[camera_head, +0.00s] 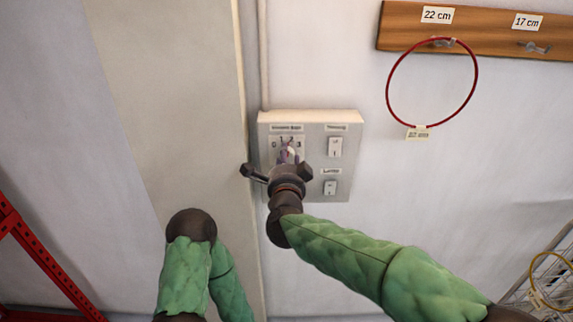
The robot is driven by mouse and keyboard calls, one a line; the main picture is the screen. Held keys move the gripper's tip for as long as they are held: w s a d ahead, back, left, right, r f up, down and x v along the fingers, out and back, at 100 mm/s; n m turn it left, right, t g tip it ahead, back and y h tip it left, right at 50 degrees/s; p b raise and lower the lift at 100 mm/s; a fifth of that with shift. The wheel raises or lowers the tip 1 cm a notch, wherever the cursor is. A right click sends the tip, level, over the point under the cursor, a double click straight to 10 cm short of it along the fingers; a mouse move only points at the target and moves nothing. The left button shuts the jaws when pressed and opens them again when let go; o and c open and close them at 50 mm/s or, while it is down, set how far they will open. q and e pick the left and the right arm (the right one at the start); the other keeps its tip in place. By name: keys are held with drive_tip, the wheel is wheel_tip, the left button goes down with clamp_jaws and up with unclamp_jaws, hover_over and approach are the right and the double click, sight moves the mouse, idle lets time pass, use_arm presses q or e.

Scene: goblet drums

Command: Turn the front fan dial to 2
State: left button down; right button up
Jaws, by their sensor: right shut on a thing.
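A pale grey control panel (308,192) is fixed to the white wall in the middle of the view. The exact direction of the dial's pointer is too small to tell. My left arm (190,250) is bent at the lower left; its gripper is not in view.
Two switches (335,147) (330,188) sit on the panel's right side, close to my right gripper. A red ring (388,92) hangs from a wooden hook board (470,28) at the upper right. A red metal frame (38,255) stands at the left edge.

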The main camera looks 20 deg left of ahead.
drive_tip(key=shift+m, duration=0.8)
drive_tip(key=shift+b, duration=0.3)
drive_tip(key=o, duration=1.1)
drive_tip(key=shift+o, duration=0.2)
drive_tip(key=v, duration=1.2)
drive_tip(key=shift+d, duration=0.1)
